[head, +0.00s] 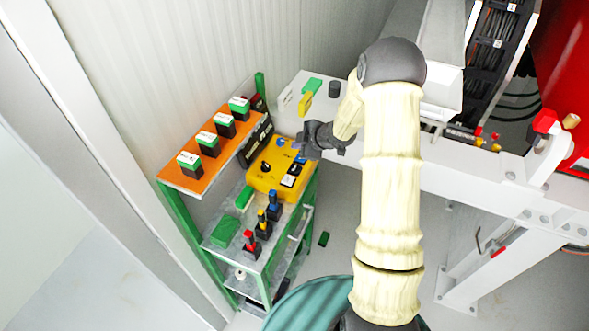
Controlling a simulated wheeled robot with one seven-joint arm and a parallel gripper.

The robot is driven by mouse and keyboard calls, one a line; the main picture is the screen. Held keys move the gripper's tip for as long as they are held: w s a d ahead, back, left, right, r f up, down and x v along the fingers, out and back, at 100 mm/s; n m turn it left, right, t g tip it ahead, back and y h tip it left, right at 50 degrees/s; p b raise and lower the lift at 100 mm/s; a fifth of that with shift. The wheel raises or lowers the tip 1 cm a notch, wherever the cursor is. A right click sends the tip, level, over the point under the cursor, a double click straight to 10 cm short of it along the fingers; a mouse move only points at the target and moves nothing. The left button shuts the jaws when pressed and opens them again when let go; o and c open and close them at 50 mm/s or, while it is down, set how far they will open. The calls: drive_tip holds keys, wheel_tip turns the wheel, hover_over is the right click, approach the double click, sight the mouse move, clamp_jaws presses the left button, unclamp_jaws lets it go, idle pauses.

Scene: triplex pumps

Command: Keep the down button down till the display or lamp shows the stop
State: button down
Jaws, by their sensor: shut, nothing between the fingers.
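A yellow control box (259,182) sits on the green-framed shelf unit. On its top are a black knob (265,168), small blue parts near its back edge, and a black-and-white button or switch group (291,179) near its front right. Which of these is the down button cannot be told. A dark panel (256,139) stands behind the box; no readable display or lit lamp shows. My gripper (303,151), dark grey, is shut and empty at the back right of the box. Its tips are over or close to the box top; contact cannot be told.
An orange shelf (182,175) with several green-topped black blocks stands left of the box. Red, yellow and blue-topped tools (262,225) stand on the lower grey shelf in front. A white steel frame (470,178) lies to the right. A corrugated wall is behind.

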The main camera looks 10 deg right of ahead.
sight(298, 169)
drive_tip(key=shift+f+b, duration=3.2)
drive_tip(key=shift+f, duration=0.75)
drive_tip(key=shift+f, duration=0.4)
drive_tip(key=shift+f+b, duration=0.55)
drive_tip(key=shift+b, duration=0.1)
idle(0.4)
idle(1.8)
drive_tip(key=shift+r+p, duration=0.95)
drive_tip(key=shift+r, duration=0.05)
